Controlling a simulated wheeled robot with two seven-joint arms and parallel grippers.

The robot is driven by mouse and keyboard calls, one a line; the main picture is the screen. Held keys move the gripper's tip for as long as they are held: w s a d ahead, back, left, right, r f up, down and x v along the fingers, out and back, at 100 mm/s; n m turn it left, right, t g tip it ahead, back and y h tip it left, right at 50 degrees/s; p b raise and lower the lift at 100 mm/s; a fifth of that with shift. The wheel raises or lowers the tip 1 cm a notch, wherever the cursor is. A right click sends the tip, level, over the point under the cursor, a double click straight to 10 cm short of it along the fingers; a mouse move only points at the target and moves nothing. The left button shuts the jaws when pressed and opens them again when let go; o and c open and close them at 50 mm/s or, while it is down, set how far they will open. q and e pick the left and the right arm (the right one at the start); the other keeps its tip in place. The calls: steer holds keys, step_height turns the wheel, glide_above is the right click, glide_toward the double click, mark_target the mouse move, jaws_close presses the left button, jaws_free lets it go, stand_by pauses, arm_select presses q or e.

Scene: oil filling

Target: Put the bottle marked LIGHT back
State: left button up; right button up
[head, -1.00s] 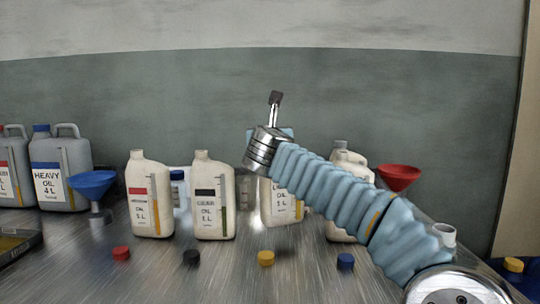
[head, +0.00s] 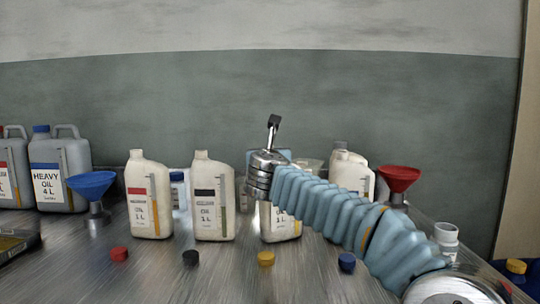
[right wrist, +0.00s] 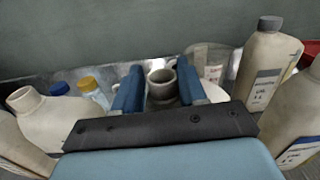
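A white one-litre bottle (head: 281,226), third in the row, stands upright at table level in the head view, partly behind my right arm. Its coloured label band is covered, so I cannot read LIGHT on it. In the right wrist view its open mouth (right wrist: 162,77) lies between the fingers of my right gripper (right wrist: 160,90), which appear close against its neck. My left gripper is not in view.
Red (head: 119,254), black (head: 190,257), yellow (head: 266,258) and blue (head: 347,262) caps lie along the front. A blue funnel (head: 92,185) and HEAVY canister (head: 60,172) stand left, a red funnel (head: 398,178) right. A grey-capped bottle (right wrist: 266,65) stands behind the gripper.

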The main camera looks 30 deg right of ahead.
steer(key=o, duration=0.3)
steer(key=shift+r, duration=0.15)
steer(key=shift+s+a, duration=0.15)
steer(key=shift+s, duration=0.1)
steer(key=b+v, duration=0.2)
steer(key=v, duration=0.9)
steer(key=shift+s+a, duration=0.2)
